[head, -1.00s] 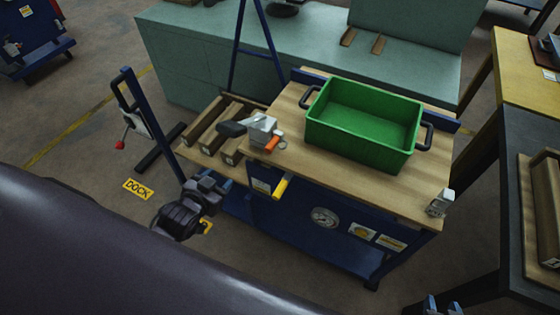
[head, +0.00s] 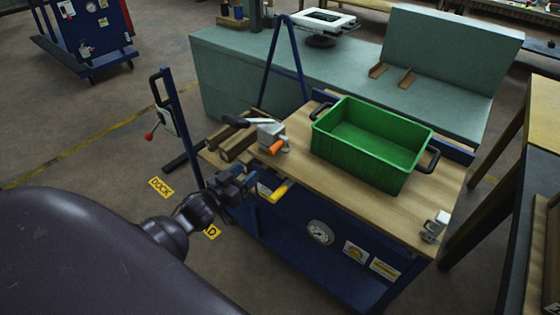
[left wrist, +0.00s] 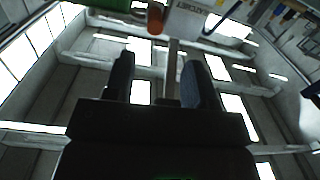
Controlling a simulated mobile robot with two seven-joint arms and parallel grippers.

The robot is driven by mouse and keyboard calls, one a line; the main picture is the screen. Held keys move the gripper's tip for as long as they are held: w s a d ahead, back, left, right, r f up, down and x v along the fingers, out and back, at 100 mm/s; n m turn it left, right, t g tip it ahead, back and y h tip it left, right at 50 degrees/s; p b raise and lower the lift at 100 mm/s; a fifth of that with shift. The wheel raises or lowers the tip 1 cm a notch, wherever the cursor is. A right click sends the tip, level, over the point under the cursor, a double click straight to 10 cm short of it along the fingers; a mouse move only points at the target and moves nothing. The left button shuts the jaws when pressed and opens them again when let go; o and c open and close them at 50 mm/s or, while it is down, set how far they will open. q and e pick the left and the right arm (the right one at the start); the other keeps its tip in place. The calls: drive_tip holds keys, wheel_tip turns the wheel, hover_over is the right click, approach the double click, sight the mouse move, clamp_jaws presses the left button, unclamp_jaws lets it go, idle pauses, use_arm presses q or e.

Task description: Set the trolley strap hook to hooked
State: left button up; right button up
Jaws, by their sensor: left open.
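The trolley has a wooden top (head: 300,165) and a blue frame. A grey-white fitting (head: 271,134) with an orange handle (head: 278,147) sits at its left end; it also shows at the top of the left wrist view (left wrist: 188,20). A small grey metal bracket (head: 435,226) is at the right front corner. I cannot tell which part is the strap hook, or its state. A yellow handle (head: 281,190) is on the front. My left gripper (head: 240,178) is open and empty, just left of the yellow handle, below the orange handle. My right gripper is out of view.
A green crate (head: 365,175) with dark end handles stands on the trolley top. A blue post (head: 180,125) with a red-knobbed lever rises to the left. A teal bench (head: 240,75) is behind. Tables stand at the right.

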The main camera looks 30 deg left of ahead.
sight(271, 152)
use_arm(q)
drive_tip(key=shift+n, duration=0.5)
drive_tip(key=w, duration=0.7)
drive_tip(key=w+d+b, duration=0.1)
drive_tip(key=w, duration=0.2)
drive_tip(key=shift+w+r, duration=0.15)
drive_tip(key=shift+w, duration=0.25)
drive_tip(key=shift+c, duration=0.2)
clamp_jaws()
